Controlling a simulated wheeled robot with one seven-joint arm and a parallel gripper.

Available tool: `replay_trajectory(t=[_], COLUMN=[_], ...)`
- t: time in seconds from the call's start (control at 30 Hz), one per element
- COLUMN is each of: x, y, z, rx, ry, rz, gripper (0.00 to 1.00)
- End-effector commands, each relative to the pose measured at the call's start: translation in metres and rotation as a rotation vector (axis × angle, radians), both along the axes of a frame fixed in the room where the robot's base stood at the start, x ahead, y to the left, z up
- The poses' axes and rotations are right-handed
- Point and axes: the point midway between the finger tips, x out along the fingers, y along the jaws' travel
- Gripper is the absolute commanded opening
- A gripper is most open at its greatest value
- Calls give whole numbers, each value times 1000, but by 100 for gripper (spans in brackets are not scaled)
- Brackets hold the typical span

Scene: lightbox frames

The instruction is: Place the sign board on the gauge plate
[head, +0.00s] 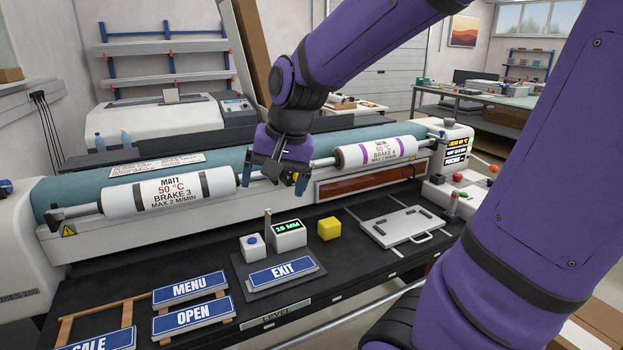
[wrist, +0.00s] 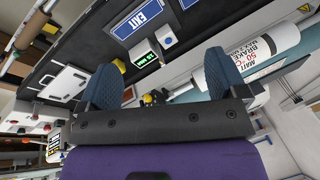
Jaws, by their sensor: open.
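The sign board marked EXIT (head: 283,271), blue with white letters, lies flat on a dark plate (head: 243,277) beside a small readout box (head: 288,233) showing 15 MM; I take this plate for the gauge plate. The EXIT board also shows in the wrist view (wrist: 140,19). Other blue sign boards, MENU (head: 189,288), OPEN (head: 193,317) and SALE (head: 104,342), lie at the front left. My gripper (head: 281,176) is open and empty, above and behind the readout box near the rollers. Its two blue fingers stand apart in the wrist view (wrist: 160,82).
A white roll marked MATT (head: 168,191) and another white roll (head: 374,152) lie along the machine behind the bench. A yellow cube (head: 329,229), a white button box (head: 252,247) and a white plate with handles (head: 402,226) stand on the black bench. A wooden rack (head: 95,312) is at left.

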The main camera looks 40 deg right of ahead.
Motion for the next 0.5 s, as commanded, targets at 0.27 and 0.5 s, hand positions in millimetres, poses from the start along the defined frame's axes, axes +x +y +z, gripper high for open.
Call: replay_trajectory(t=[0.27, 0.5], x=[-72, -114], y=[17, 24], z=[38, 49], rx=[-170, -301], ry=[-132, -192], rz=[335, 522], gripper=[91, 91])
